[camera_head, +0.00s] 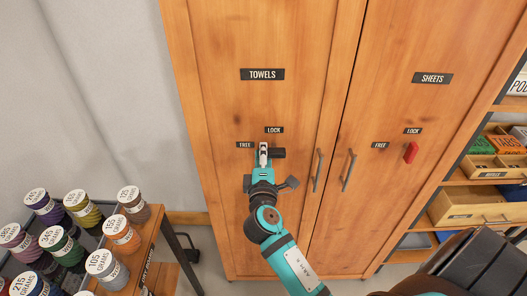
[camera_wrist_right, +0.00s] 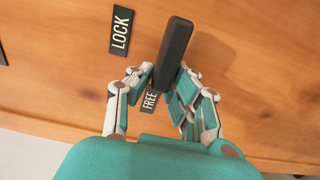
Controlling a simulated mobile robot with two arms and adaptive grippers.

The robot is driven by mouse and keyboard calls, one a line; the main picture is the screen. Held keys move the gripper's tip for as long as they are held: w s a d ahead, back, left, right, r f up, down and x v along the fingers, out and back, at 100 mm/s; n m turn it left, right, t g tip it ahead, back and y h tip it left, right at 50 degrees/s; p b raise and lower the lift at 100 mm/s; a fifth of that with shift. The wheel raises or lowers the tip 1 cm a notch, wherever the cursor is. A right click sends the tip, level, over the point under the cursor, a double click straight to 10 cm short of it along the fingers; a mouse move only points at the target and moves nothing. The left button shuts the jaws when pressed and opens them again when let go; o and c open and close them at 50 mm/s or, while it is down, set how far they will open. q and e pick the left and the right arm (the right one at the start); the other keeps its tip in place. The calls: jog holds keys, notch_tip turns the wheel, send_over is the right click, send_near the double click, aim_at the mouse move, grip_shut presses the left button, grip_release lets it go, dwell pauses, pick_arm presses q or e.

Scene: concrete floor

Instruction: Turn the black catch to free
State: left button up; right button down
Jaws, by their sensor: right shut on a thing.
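The black catch (camera_head: 279,153) is on the left cabinet door (camera_head: 225,110), the one with the TOWELS sign. It lies roughly level, below the LOCK label (camera_head: 274,130), with its left end toward the FREE label (camera_head: 245,145). My right gripper (camera_head: 263,154) is shut on that left end and hides it in the head view. In the right wrist view the catch (camera_wrist_right: 174,50) runs down between the fingers (camera_wrist_right: 158,85), its near end beside the FREE label (camera_wrist_right: 149,100). The LOCK label (camera_wrist_right: 121,30) is off to its side. My left gripper is not in view.
The right door with the SHEETS sign (camera_head: 433,78) has a red catch (camera_head: 410,153). Two upright handles (camera_head: 317,170) (camera_head: 348,170) flank the door gap. Several labelled spools stand on a rack (camera_head: 140,245) at left. Shelves with boxes (camera_head: 480,205) are at right.

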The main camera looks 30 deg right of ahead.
dwell(0.4)
jog(key=c, duration=1.2)
grip_release()
jog(key=shift+c, duration=0.2)
jog(key=v, duration=1.2)
